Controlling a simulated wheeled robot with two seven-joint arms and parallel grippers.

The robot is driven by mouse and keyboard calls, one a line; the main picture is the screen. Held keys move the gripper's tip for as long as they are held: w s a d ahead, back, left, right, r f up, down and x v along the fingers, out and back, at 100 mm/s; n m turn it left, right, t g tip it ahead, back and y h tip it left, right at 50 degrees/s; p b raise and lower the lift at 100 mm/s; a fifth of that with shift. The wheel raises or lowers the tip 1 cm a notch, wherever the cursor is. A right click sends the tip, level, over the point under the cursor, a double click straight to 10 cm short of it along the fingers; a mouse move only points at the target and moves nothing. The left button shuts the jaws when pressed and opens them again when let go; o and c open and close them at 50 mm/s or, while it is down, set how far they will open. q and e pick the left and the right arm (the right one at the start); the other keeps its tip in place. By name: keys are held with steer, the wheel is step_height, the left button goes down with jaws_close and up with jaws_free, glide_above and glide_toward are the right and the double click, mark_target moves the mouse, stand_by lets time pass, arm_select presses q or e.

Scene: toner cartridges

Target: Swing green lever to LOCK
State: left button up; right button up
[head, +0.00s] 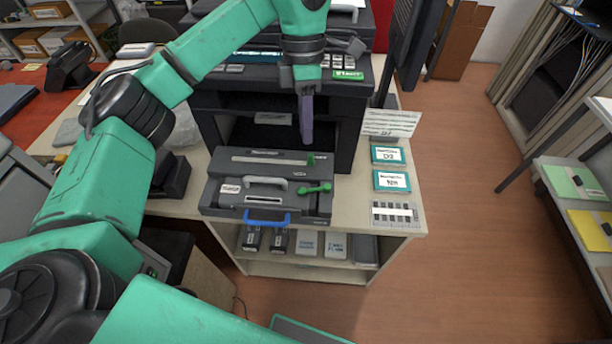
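The green lever (315,188) lies on the right part of the top of a dark grey cartridge drawer unit (230,207), which sticks out at the front of a black printer (356,118). The lever lies roughly sideways with a round knob at its right end. A LOCK mark is too small to read. My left gripper (306,138) hangs above and behind the lever, before the printer's opening, apart from the lever. Its purple fingers overlap edge-on, so their gap is hidden. My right gripper is out of view.
A smaller green tab (311,160) sits on a slot behind the lever. A grey handle (265,182) is left of it and a blue handle (267,217) is at the front. Labelled teal cards (391,180) lie on the counter at right. A monitor edge (402,45) rises behind.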

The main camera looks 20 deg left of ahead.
arm_select(q)
steer(key=p, duration=0.1)
glide_toward(311, 189)
steer(key=f, duration=0.2)
steer(key=f+p, duration=0.1)
steer(key=f, duration=0.1)
steer(key=s+f, duration=0.1)
steer(key=f, duration=0.1)
steer(key=shift+s+d+f+p, duration=0.1)
steer(key=shift+d+f+p, duration=0.1)
steer(key=shift+f+p, duration=0.2)
steer(key=shift+s+d+f, duration=0.1)
steer(key=shift+d+f, duration=0.1)
steer(key=shift+f, duration=0.35)
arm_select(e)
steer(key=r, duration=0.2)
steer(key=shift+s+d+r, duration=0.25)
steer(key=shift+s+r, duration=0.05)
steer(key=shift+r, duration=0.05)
arm_select(q)
jaws_close()
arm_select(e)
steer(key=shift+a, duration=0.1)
